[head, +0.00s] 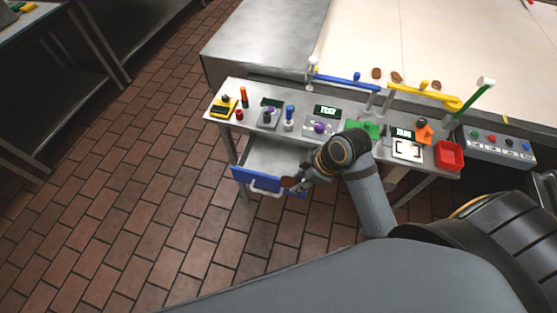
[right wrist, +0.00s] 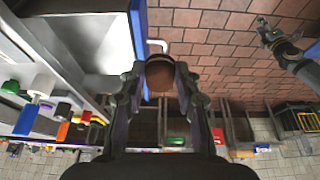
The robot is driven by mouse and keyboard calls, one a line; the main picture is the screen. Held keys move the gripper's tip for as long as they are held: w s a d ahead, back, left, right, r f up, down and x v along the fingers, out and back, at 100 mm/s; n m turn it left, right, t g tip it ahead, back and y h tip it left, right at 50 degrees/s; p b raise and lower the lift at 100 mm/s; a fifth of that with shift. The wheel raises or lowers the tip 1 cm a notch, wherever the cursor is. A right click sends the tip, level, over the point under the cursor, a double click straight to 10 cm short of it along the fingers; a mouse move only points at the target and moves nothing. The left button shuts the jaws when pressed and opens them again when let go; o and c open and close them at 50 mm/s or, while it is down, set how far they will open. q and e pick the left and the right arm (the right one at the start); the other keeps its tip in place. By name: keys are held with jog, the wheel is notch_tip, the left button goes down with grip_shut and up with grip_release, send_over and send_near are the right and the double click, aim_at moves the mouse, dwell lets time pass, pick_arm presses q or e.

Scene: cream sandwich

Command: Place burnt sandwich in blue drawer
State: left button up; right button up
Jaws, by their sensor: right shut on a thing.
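The blue drawer (head: 243,177) is pulled out from under the left part of the metal counter, and its grey inside (head: 268,155) looks empty. My right gripper (head: 297,183) is at the drawer's front right corner, shut on a dark brown sandwich (head: 287,182). In the right wrist view the sandwich (right wrist: 160,76) sits between the two fingertips, beside the outer side of the blue drawer front (right wrist: 138,25). The drawer's inside (right wrist: 97,40) lies to the left there. A gripper, apparently my left (right wrist: 270,36), shows small at the upper right; its jaws are unclear.
The counter (head: 255,120) carries several buttons, levers and small screens, and a red tray (head: 449,155) at its right. Several brown patties (head: 397,77) lie on the pale belt behind. The brick floor in front of the drawer is clear.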

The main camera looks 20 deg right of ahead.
jog(key=w+f+p, duration=0.2)
jog(key=w+f, duration=0.2)
jog(key=w, duration=0.5)
send_over(277, 169)
jog(key=s+d, duration=0.1)
jog(key=f, duration=0.5)
jog(key=shift+s+d, duration=0.2)
jog(key=shift+w+f, duration=0.4)
jog(key=shift+f, duration=0.05)
notch_tip(277, 169, down, 2)
jog(key=shift+f+p, duration=0.25)
jog(key=shift+p, duration=0.45)
jog(key=shift+f, duration=0.25)
jog(key=o, duration=0.8)
jog(key=shift+f, duration=0.1)
